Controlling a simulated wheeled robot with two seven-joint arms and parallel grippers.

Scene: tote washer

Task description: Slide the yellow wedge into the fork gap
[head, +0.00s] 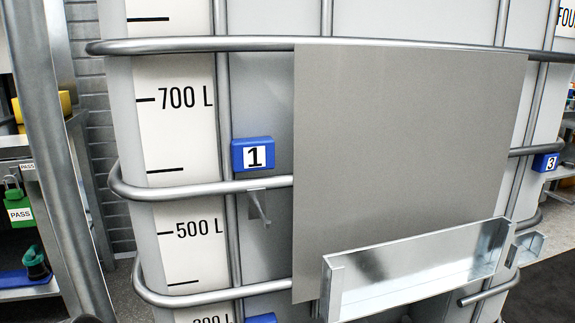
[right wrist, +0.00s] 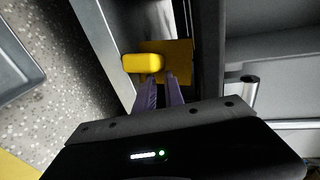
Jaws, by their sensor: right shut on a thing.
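The yellow wedge (right wrist: 143,62) shows in the right wrist view as a rounded block with a flat yellow part beside and behind it. My right gripper (right wrist: 160,80) has its purple fingers shut on the near edge of the wedge. A grey metal edge lies close to the left of the wedge and a dark upright part close to its right. I cannot tell whether the wedge touches either, or which opening is the fork gap. The head view shows neither gripper and no wedge; my left gripper is out of view.
In the head view a large caged tank (head: 180,130) fills the middle, with a grey panel (head: 405,140) and a metal channel (head: 420,265) in front. The right wrist view shows speckled floor (right wrist: 70,95), a grey tray (right wrist: 18,65) and a metal tube (right wrist: 245,85).

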